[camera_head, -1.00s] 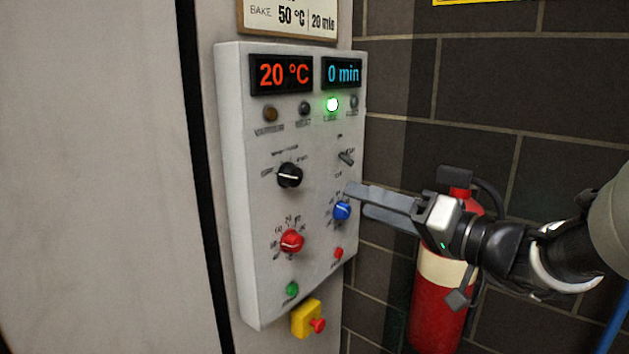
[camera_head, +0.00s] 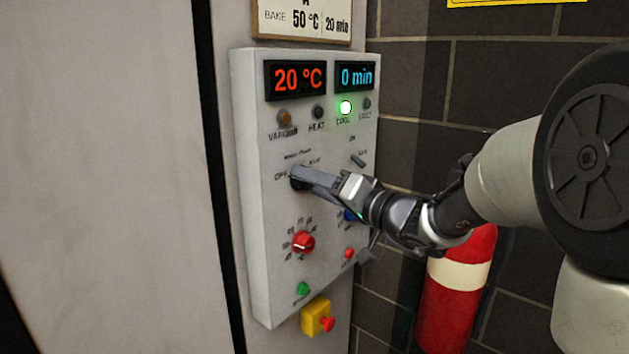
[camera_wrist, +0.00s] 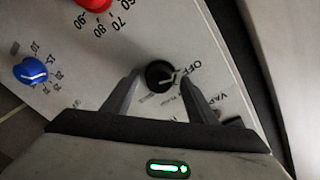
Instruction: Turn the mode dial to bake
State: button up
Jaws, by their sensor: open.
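The black mode dial (camera_wrist: 159,76) sits on the grey control panel (camera_head: 262,230), with "OFF" printed beside it. In the wrist view it lies between the two fingers of my gripper (camera_wrist: 158,88), which are open with visible gaps on both sides. In the head view my gripper (camera_head: 302,176) is at the panel and hides most of the dial (camera_head: 296,183). In the wrist view the dial's white pointer line is toward the "OFF" side. I cannot tell whether the fingers touch the panel.
A red knob (camera_head: 303,243) and a partly hidden blue knob (camera_head: 350,215) are below the dial. A toggle switch (camera_head: 358,161), green button (camera_head: 303,289), red button (camera_head: 349,253) and yellow-boxed red button (camera_head: 316,318) are nearby. A fire extinguisher (camera_head: 455,300) stands at right.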

jog(key=shift+w+a, duration=0.15)
jog(key=shift+a, duration=0.1)
jog(key=c, duration=1)
